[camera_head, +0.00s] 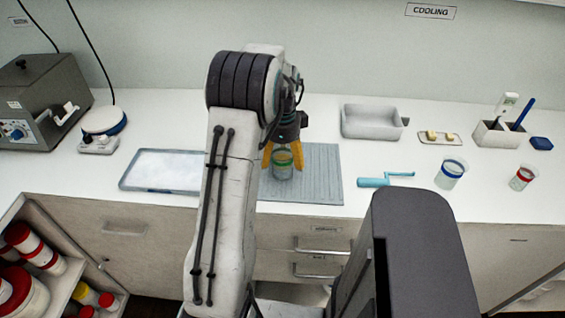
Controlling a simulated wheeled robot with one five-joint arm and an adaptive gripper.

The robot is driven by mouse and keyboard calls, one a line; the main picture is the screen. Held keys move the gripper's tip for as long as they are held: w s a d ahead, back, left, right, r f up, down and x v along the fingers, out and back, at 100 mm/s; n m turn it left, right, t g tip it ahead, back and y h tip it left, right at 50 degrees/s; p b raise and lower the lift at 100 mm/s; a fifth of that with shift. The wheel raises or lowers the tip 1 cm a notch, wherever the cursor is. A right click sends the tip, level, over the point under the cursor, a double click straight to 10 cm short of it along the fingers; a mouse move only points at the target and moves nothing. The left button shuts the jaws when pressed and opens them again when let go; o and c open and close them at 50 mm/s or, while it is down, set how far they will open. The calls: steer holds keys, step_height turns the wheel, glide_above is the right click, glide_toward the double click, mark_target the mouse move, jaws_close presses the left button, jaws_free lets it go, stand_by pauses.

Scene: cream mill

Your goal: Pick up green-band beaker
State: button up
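The green-band beaker (282,169) is a small clear cup with a green band. It stands upright on the grey ridged mat (324,175) on the white counter. My gripper (283,163) points down over it, with a yellow finger on each side. The fingers spread outward toward their tips, wider than the beaker, so the gripper looks open. The upper part of the beaker is partly hidden by the gripper. Contact between the fingers and the beaker cannot be made out.
A pale tray (160,170) lies left of my arm. A grey bin (371,122), small plate (439,138) and pen holder (497,135) stand behind.

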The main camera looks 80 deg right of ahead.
steer(key=c, duration=1)
steer(key=shift+r, duration=0.15)
